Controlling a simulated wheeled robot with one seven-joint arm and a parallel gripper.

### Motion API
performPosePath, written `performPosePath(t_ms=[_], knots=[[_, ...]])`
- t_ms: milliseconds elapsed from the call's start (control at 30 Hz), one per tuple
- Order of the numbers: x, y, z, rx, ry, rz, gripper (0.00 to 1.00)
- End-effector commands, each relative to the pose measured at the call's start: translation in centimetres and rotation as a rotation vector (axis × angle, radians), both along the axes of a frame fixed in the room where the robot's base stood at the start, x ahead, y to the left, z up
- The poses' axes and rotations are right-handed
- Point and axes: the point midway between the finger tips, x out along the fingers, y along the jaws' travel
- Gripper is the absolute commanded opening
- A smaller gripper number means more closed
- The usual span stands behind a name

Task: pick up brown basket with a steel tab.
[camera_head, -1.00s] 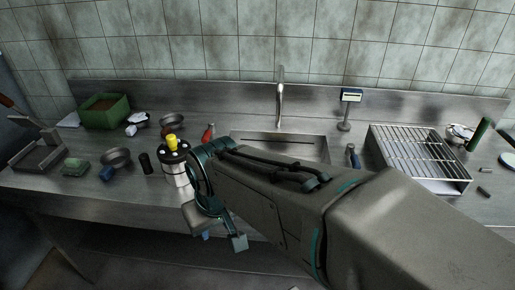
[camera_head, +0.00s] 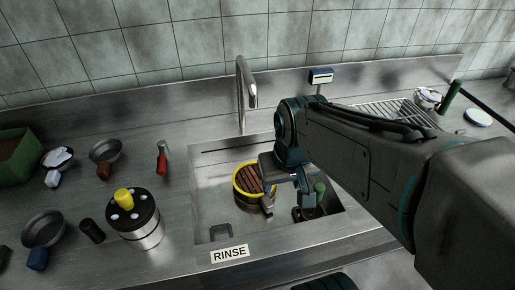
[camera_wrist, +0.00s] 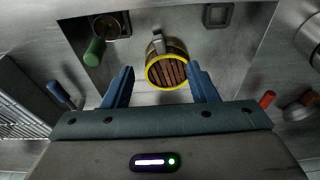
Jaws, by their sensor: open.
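A round brown basket (camera_head: 246,180) with dark slats and a yellow rim sits in the sink basin. In the wrist view the basket (camera_wrist: 166,74) shows a steel tab (camera_wrist: 158,43) on its side away from my gripper. In the head view I cannot make out the tab. My gripper (camera_head: 287,198) is open and empty above the basin, covering the basket's right side in the head view. In the wrist view its two fingers (camera_wrist: 160,72) appear on either side of the basket, with no visible contact.
The sink (camera_head: 208,212) has a raised rim, a tap (camera_head: 241,95) behind it and a RINSE label (camera_head: 230,254) in front. A green-handled item (camera_head: 320,188) is right of the gripper. A yellow-topped canister (camera_head: 135,222) and a red-handled tool (camera_head: 161,163) stand left of the sink.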

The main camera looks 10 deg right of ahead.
Motion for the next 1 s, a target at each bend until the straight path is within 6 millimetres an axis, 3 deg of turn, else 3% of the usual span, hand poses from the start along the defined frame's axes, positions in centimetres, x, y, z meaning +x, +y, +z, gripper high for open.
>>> performPosePath(t_ms=[300,500,767,1000], knots=[[7.5,0.0,-5.8,-0.001,0.136,0.116,0.53],[11.0,0.0,-9.3,-0.019,0.199,0.174,0.53],[12.5,0.0,-11.8,-0.030,0.228,0.204,0.53],[12.4,0.1,-16.4,-0.030,0.230,0.205,0.53]])
